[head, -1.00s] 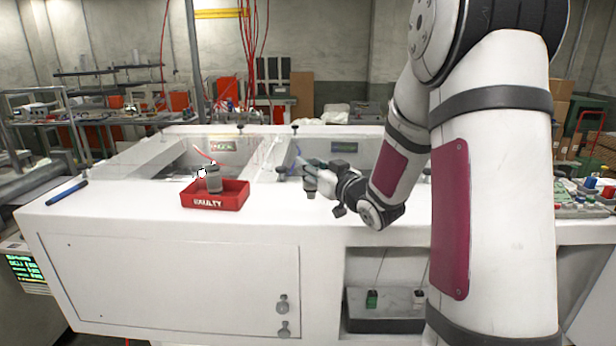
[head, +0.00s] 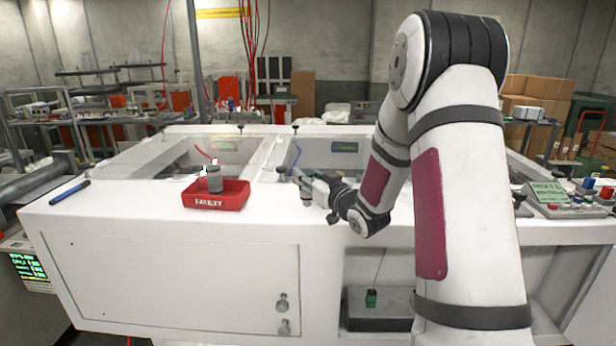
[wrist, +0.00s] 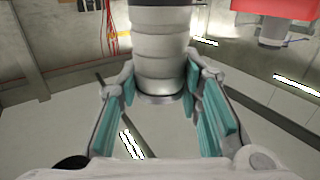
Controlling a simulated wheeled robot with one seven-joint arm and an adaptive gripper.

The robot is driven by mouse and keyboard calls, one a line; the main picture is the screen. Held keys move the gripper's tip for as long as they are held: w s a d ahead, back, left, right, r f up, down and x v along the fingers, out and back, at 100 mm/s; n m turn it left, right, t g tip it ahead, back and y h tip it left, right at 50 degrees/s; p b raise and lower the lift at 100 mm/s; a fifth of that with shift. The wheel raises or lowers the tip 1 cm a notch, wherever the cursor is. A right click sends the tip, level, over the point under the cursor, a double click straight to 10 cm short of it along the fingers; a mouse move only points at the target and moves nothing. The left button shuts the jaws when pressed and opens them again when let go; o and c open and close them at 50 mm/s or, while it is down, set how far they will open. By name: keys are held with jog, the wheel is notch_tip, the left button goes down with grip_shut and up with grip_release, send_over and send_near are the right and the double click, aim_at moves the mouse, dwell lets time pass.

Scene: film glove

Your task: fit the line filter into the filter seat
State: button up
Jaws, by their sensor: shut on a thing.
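My gripper (head: 308,186) is low over the white bench top, right of the red tray. It is shut on a grey ribbed cylinder, seemingly the line filter (wrist: 160,45), which stands between the teal finger pads in the wrist view. In the head view the filter (head: 306,196) is small and partly hidden by the fingers. I cannot tell whether it touches the bench. A similar grey cylinder (head: 214,180) stands in the red tray marked FAULTY (head: 216,203). I cannot make out the filter seat in either view.
Two recessed wells lie behind the gripper; the right well (head: 345,160) is nearest. A blue pen (head: 69,191) lies at the bench's left. A control box (head: 560,198) with coloured buttons stands at the right. The front bench strip between tray and arm is clear.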

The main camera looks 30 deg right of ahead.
jog(key=o, duration=1.2)
jog(key=s, duration=1.2)
jog(key=s+a+r+g+h, duration=0.3)
jog(key=s+a+r+g, duration=0.25)
jog(key=a, duration=0.25)
jog(key=s+a+g+y, duration=0.1)
jog(key=s+a+g, duration=0.1)
jog(key=s+a, duration=0.2)
jog(key=s+a+g+y, duration=0.1)
jog(key=s+a+g, duration=0.1)
jog(key=s+a, duration=0.3)
jog(key=s+a+g+y, duration=0.1)
jog(key=s+a+g, duration=0.2)
jog(key=s, duration=0.7)
jog(key=shift+s+a+r, duration=0.15)
jog(key=shift+a, duration=0.35)
jog(key=shift+s+a+r, duration=0.1)
jog(key=shift+s+a, duration=0.05)
jog(key=shift+a, duration=0.3)
